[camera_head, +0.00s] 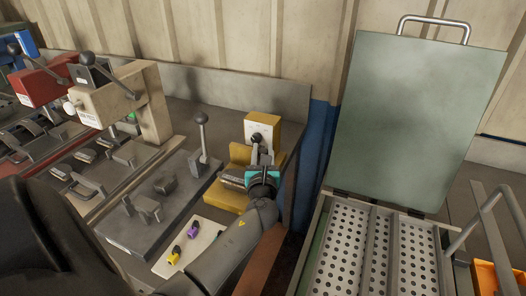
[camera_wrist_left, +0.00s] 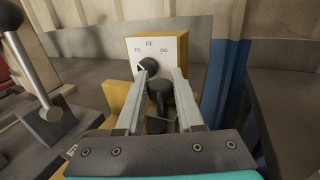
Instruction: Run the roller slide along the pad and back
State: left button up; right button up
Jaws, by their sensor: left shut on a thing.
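A yellow fixture (camera_head: 225,196) stands at the right end of the workbench, with a grey roller-like metal part (camera_head: 233,182) on it. Its upright yellow box has a white dial face (camera_head: 257,130), marked EE, FF and GG in the left wrist view (camera_wrist_left: 160,48). My left gripper (camera_head: 257,160) is at this fixture, in front of the dial. In the left wrist view its two fingers (camera_wrist_left: 158,88) close around a dark upright knob (camera_wrist_left: 160,98). The knob's lower part and most of the roller part are hidden by the gripper. I cannot make out the pad clearly. My right gripper is out of view.
A dark plate with a ball-topped lever (camera_head: 202,140) stands left of the fixture. A pale board (camera_head: 185,250) with yellow and purple pieces lies in front. An open green case (camera_head: 415,120) with perforated trays stands to the right. Beige and red lever machines (camera_head: 120,95) fill the left.

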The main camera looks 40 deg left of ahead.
aim_at(231, 144)
pick_arm(q)
grip_shut()
jog(key=shift+f, duration=0.1)
dwell(0.7)
jog(key=s+a, duration=0.1)
jog(key=a, duration=0.2)
jog(key=s+a, duration=0.1)
jog(key=a, duration=0.2)
jog(key=s+a, duration=0.1)
jog(key=a, duration=0.2)
jog(key=shift+a, duration=0.15)
jog(key=o, duration=0.8)
grip_release()
jog(key=shift+a, duration=0.15)
